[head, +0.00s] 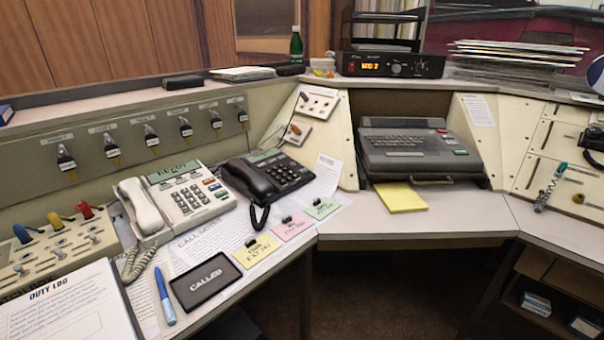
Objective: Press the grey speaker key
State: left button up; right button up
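A white desk phone (188,196) with its handset (142,207) in the cradle stands on the left desk. Its display reads "READY". It has a block of dark number keys and a column of small coloured keys at its right side. A black desk phone (277,178) with a greenish display and its own handset stands to its right. The keys on both phones are too small for me to tell which one is the grey speaker key. Neither of my grippers is in view.
A dark tablet marked "CALLED" (206,281), a blue pen (165,297) and coloured cards lie in front of the phones. Coiled cords hang beside the handsets. A grey typewriter-like machine (418,152) and a yellow pad (401,197) are at centre right. The desk right of the pad is clear.

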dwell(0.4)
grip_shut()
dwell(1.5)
